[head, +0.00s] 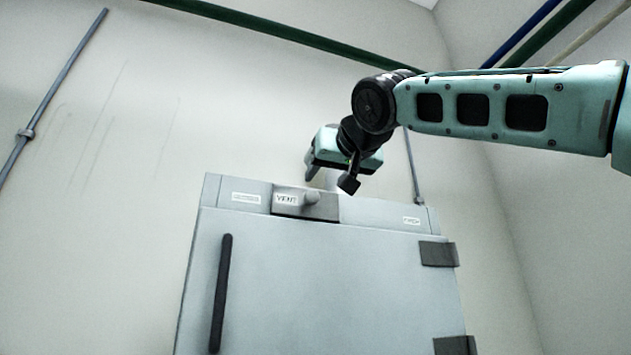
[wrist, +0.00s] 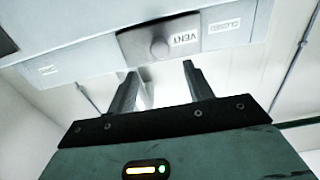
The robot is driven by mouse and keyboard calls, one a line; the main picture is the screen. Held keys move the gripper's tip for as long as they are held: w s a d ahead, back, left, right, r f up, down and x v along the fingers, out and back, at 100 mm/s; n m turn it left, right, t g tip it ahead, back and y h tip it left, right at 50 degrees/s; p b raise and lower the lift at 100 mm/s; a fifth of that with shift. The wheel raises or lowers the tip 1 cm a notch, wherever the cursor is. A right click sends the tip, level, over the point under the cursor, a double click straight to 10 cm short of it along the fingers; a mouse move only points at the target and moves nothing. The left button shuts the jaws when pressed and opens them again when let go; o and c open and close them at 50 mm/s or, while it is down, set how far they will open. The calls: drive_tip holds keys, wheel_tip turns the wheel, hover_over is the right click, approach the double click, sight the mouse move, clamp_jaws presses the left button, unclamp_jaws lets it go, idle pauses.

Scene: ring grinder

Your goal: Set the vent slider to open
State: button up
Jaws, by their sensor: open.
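The vent slider (head: 291,203) is a dark grey plate marked VENT with a rounded knob (head: 312,198), set in the cabinet's top strip. It sits left of the strip's middle in the head view, beside the left label (head: 246,198). In the wrist view the slider (wrist: 133,42) and its knob (wrist: 160,47) appear upside down, next to the label reading CLOSED (wrist: 224,26). My gripper (head: 330,178) is open and empty, just above the knob in the head view. In the wrist view its fingertips (wrist: 159,70) point toward the knob, spread to either side and apart from it.
The grey cabinet (head: 320,280) has a long dark handle (head: 221,292) at left and dark hinges (head: 438,254) at right. The strip right of the slider is clear up to a small label (head: 411,220). Pipes run along the walls.

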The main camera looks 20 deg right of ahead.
sight(313, 194)
drive_tip(key=w+p, duration=0.2)
drive_tip(key=w, duration=0.4)
drive_tip(key=shift+w+r+p, duration=0.1)
drive_tip(key=shift+r+p, duration=0.05)
drive_tip(key=shift+p, duration=0.2)
drive_tip(key=shift+w, duration=0.7)
drive_tip(key=shift+c, duration=0.2)
clamp_jaws()
